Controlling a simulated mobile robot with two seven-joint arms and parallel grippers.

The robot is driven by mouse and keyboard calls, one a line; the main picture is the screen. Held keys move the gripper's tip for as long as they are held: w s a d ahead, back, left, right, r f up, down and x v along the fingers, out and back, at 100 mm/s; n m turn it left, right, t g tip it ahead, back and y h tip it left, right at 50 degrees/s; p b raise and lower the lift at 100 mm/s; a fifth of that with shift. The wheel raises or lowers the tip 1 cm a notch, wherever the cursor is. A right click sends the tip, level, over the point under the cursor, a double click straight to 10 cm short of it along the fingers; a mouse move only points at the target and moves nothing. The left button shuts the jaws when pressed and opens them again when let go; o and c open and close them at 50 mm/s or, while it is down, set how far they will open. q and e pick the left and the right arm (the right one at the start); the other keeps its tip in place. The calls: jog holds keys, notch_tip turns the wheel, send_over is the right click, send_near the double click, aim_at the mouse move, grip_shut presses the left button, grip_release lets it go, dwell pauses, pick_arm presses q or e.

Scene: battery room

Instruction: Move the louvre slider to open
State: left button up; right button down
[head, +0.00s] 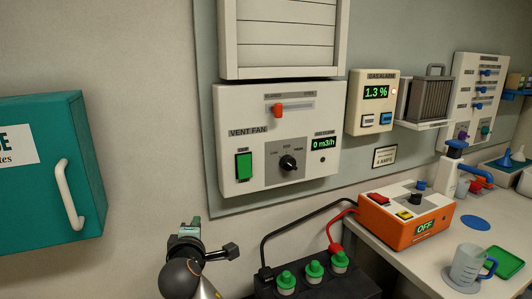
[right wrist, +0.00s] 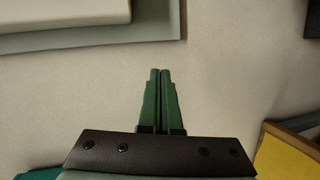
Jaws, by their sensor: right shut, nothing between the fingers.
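The louvre slider is an orange-red knob (head: 278,111) near the left end of a short horizontal slot on the white vent fan panel (head: 232,112). Small labels sit above both ends of the slot, too small to read surely. My right gripper (head: 194,222) is below and left of the panel, well apart from the slider. In the right wrist view its green fingers (right wrist: 160,73) are shut together with nothing between them, pointing at a bare wall. The slider does not show in that view. My left gripper is not in view.
A closed louvre (head: 285,35) is above the panel. A green switch (head: 244,166) and black knob (head: 288,163) are on its lower part. A teal cabinet (head: 90,150) is at left. A black battery (head: 340,287) with green caps and an orange charger (head: 400,232) are at lower right.

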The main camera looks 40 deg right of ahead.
jog(key=s+d+r+m+g+h, duration=0.1)
jog(key=s+r+h, duration=0.1)
jog(key=r, duration=0.6)
jog(key=s+d+r+m+g+h+b, duration=0.1)
jog(key=s+d+r+m+g+h, duration=0.1)
jog(key=r, duration=0.6)
jog(key=s+d+r+m+g+h, duration=0.1)
jog(key=s+r+h, duration=0.2)
jog(key=r, duration=0.5)
jog(key=shift+s+d+r+m+g+h+b, duration=0.3)
jog(key=shift+s+m+g+b, duration=0.1)
jog(key=shift+s, duration=0.3)
jog(key=p, duration=0.2)
send_near(273, 109)
jog(key=w, duration=0.3)
jog(key=shift+w+d+r, duration=0.1)
jog(key=shift+w+d, duration=0.1)
jog(key=shift+d, duration=0.15)
jog(key=d, duration=0.3)
jog(key=shift+s+d, duration=0.2)
jog(key=shift+s, duration=0.15)
jog(key=shift+s+d, duration=0.15)
jog(key=shift+d, duration=0.25)
